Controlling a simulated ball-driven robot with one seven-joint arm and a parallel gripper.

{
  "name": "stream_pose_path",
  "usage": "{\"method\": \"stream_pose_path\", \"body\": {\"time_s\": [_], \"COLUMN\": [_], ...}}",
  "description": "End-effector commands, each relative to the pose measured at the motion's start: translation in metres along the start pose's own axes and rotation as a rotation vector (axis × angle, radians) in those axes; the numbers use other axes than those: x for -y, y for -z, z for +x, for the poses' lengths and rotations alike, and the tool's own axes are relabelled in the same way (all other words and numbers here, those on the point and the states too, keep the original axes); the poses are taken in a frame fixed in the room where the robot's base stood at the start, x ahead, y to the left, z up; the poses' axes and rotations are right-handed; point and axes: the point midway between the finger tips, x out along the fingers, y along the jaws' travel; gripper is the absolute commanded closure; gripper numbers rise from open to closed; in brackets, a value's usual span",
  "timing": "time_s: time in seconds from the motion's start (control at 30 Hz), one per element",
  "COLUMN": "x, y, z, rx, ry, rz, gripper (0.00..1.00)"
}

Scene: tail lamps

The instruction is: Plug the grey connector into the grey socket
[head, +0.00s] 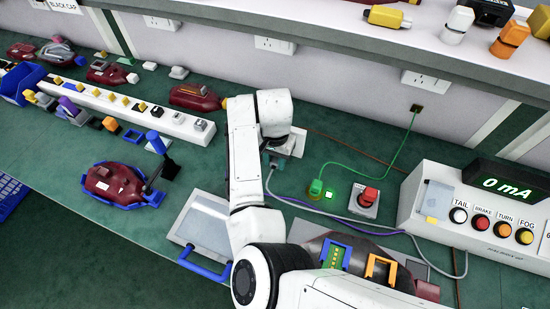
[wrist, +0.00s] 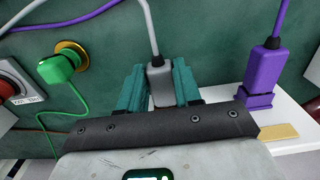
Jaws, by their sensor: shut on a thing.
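My gripper (wrist: 160,88) has teal fingers shut on the grey connector (wrist: 161,82), whose grey cable runs up and away in the wrist view. In the head view my gripper (head: 274,160) is beyond my arm, over the green bench, and the connector cannot be made out there. The grey cable (head: 330,213) trails right towards the meter box. I cannot make out the grey socket for certain in either view; my arm and gripper body hide part of the bench.
A purple plug (wrist: 262,62) stands in a purple base on a white block right of my gripper in the wrist view. A green plug (wrist: 58,67) and a red button (wrist: 8,92) are left. The meter box (head: 478,215) stands at right; a lamp (head: 118,183) lies at left.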

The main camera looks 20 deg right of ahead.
Motion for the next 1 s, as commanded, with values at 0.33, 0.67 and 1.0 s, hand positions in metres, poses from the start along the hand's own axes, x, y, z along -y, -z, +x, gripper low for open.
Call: {"method": "stream_pose_path", "body": {"time_s": [0.33, 0.67, 1.0], "x": [0.000, 0.000, 0.000], "y": [0.000, -0.001, -0.011], "z": [0.000, -0.001, -0.002], "rx": [0.000, -0.001, 0.001], "ry": [0.000, 0.000, -0.001], "rz": [0.000, 0.000, -0.002], "gripper": [0.91, 1.00, 1.00]}}
